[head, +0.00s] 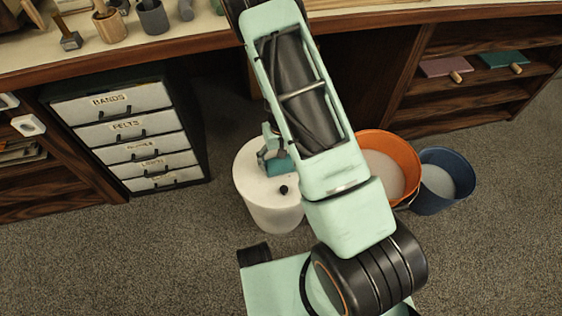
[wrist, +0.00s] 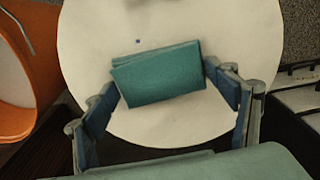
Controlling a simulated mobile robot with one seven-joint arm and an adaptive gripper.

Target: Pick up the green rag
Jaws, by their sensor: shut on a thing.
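The green rag (wrist: 158,76) is a folded teal-green block in the middle of the wrist view. My gripper (wrist: 165,80) is shut on it, with one finger at its left end and the other at its right end. In the head view the rag (head: 280,167) shows small beside my arm, over the white lid of a round tub (head: 262,205). I cannot tell whether the rag touches the lid or hangs just above it. My arm hides part of the gripper in the head view.
An orange bucket (head: 408,158) and a blue bucket (head: 447,182) stand right of the tub. A labelled drawer unit (head: 130,133) stands to the left. The wooden bench (head: 190,45) runs along the back, with tools on top. Carpet in front is clear.

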